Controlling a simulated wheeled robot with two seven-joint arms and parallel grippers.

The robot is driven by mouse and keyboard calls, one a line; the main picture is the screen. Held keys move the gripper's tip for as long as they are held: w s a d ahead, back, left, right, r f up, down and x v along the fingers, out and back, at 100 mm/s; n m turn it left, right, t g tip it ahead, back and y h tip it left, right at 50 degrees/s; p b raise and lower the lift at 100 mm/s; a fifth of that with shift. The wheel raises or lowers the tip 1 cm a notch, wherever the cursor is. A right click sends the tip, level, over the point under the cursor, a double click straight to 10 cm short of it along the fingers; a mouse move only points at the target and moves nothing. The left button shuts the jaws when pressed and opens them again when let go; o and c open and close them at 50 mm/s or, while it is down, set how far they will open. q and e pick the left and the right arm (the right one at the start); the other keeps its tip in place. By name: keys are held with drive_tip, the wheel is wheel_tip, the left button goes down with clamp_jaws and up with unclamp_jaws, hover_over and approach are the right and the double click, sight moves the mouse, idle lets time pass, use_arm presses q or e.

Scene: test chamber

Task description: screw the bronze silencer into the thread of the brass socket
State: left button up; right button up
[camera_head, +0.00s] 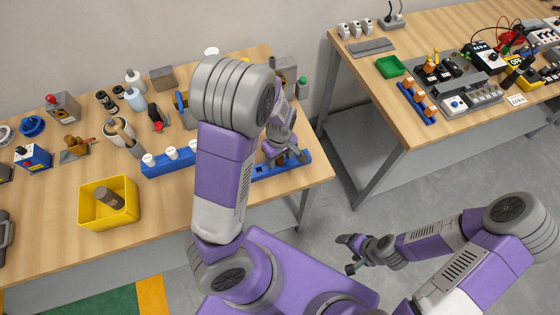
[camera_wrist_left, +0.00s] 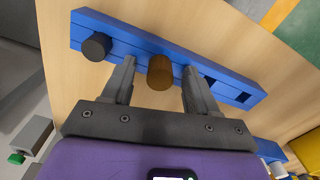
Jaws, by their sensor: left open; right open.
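A brown, bronze-looking cylinder (camera_wrist_left: 160,72), likely the silencer, stands in a blue rail (camera_wrist_left: 132,36). My left gripper (camera_wrist_left: 159,68) is open, with one finger on each side of the cylinder and gaps visible. In the head view, my left gripper (camera_head: 287,153) is over the right end of the near blue rail (camera_head: 270,172), and its own arm hides part of it. A brass-coloured fitting (camera_head: 76,146) sits on the left of the table; I cannot tell whether it is the brass socket. My right gripper (camera_head: 352,255) is open and empty, off the tables.
A black cylinder (camera_wrist_left: 97,46) stands in the same rail, left of the brown one; empty slots lie right. A yellow bin (camera_head: 108,221) holding a cylinder stands at the table's front. Another blue rail (camera_head: 168,167) has white-topped pieces. A second table (camera_head: 400,95) stands right.

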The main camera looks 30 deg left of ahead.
use_arm(q)
drive_tip(key=shift+f, duration=0.25)
clamp_jaws()
drive_tip(key=shift+r, duration=0.15)
